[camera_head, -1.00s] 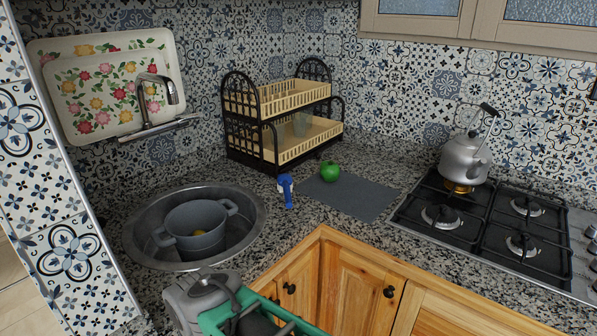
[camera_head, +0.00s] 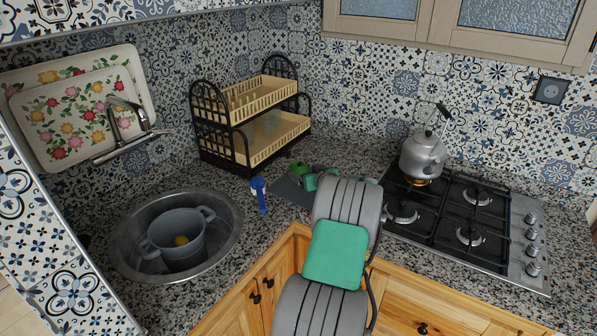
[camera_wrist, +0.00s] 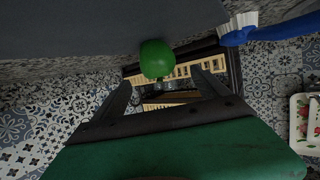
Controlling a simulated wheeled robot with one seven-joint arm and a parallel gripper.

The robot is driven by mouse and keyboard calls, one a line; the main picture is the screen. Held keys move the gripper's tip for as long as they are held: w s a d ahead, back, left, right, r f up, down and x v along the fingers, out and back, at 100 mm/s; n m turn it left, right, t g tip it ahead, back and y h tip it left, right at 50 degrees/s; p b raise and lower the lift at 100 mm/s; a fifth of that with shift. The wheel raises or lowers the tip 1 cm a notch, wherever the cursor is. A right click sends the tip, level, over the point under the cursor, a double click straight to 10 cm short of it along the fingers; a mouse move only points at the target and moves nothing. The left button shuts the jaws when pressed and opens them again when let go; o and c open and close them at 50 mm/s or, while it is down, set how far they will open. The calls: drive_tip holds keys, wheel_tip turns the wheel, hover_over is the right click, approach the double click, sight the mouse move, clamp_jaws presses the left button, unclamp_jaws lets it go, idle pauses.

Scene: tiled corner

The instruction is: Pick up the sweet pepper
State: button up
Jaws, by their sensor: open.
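In the wrist view the pepper (camera_wrist: 157,58) is near the top middle, against the grey mat (camera_wrist: 90,28). My gripper (camera_wrist: 161,80) is open, with its two dark fingers spread and nothing between them. The pepper lies just beyond the fingertips, roughly centred between them. In the head view my arm reaches over the counter and hides the fingers and much of the mat.
A sink with a grey pot (camera_head: 178,235) is at left. The gas hob (camera_head: 465,225) with a kettle (camera_head: 422,157) is at right, close to my arm.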

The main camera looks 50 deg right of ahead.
sight(302, 169)
drive_tip(key=p+x, duration=0.2)
drive_tip(key=x, duration=0.5)
drive_tip(key=shift+w+d+f+p, duration=0.1)
drive_tip(key=shift+w+d+p, duration=0.1)
drive_tip(key=shift+d+p, duration=0.1)
drive_tip(key=shift+c, duration=0.3)
drive_tip(key=c, duration=1.5)
